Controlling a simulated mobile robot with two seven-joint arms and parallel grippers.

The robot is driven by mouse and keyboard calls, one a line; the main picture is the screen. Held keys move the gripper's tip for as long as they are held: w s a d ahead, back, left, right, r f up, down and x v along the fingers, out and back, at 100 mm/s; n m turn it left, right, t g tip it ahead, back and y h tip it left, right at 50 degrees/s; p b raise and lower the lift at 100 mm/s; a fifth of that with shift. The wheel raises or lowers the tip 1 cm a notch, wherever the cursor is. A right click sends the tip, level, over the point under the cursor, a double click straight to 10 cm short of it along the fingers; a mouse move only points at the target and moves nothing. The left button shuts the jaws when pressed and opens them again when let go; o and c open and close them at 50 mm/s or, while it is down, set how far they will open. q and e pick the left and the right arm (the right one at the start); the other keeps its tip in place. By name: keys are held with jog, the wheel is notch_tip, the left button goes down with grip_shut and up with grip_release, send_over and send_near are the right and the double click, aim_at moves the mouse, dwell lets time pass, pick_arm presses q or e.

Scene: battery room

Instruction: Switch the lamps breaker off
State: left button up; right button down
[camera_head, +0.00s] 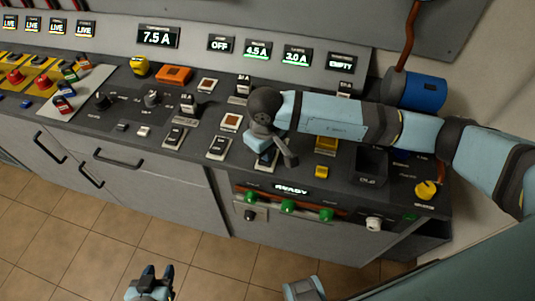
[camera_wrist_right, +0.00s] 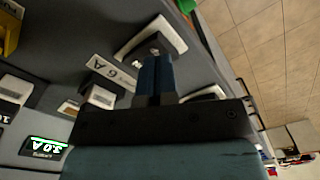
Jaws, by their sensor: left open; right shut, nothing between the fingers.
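Three breakers with pale plates stand along the panel's front: a left one (camera_head: 175,137), a middle one (camera_head: 218,147) and a right one (camera_head: 265,160). Their name labels are too small to read, so I cannot tell which is the lamps breaker. My right gripper, shut and empty, points down over the right breaker, which its wrist partly hides. In the right wrist view its fingertips (camera_wrist_right: 156,58) are at the near part of a pale switch plate (camera_wrist_right: 135,42); contact is unclear. My left gripper (camera_head: 157,270) is open and empty, low over the floor in front of the cabinets.
Displays along the back read 7.5 A (camera_head: 158,37), OFF (camera_head: 220,43), 4.5 A (camera_head: 257,49), 3.0 A (camera_head: 297,56) and EMPTY (camera_head: 341,61). Green buttons (camera_head: 288,206) line the front.

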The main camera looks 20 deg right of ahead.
jog(key=shift+f+b, duration=0.75)
jog(key=shift+f, duration=0.05)
jog(key=shift+r, duration=0.1)
jog(key=shift+r+p, duration=0.9)
jog(key=shift+r, duration=2.5)
